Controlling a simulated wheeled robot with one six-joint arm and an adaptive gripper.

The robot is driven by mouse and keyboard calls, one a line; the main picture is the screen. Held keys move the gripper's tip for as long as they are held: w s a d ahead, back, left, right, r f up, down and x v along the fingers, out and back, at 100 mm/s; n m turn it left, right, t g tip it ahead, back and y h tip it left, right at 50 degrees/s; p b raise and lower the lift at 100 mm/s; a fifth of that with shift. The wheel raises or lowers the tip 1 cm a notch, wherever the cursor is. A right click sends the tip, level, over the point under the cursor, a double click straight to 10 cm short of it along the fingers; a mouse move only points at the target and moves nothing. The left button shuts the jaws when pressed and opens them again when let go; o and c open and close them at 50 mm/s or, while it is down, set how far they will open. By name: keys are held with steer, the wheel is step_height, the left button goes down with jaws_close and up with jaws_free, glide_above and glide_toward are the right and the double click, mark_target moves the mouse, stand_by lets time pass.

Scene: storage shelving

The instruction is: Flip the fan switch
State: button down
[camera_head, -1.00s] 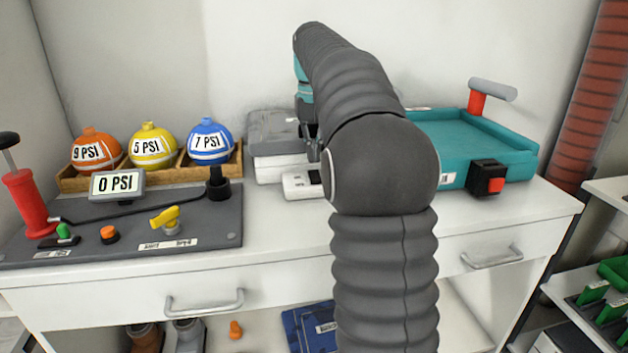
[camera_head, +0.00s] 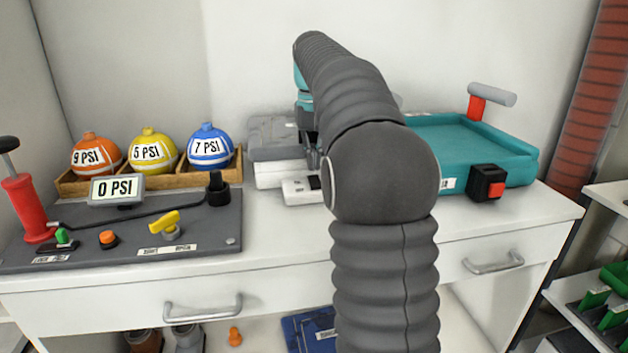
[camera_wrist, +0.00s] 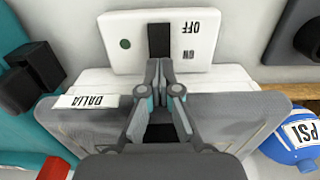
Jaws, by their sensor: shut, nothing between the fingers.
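In the head view the switch box (camera_head: 298,192) lies on the white table, partly hidden by my arm. My gripper (camera_wrist: 159,66) is shut and empty, its fingertips at the near end of the rocker. I cannot tell whether they touch it. The fingers are hidden behind my arm in the head view. A grey and white device labelled DALIA (camera_wrist: 90,101) sits beneath the gripper in the wrist view.
A teal tray (camera_head: 465,140) with a black and red switch (camera_head: 487,183) stands right. At left are a grey pump panel (camera_head: 130,228) and a wooden rack (camera_head: 237,167) of orange, yellow and blue balls. Bare table lies in front of the switch box.

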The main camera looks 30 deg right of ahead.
mark_target(313, 177)
steer(key=shift+f+b, duration=0.75)
steer(key=shift+f, duration=0.55)
stand_by(1.3)
steer(key=shift+r+p, duration=2.1)
steer(key=shift+r, duration=1.4)
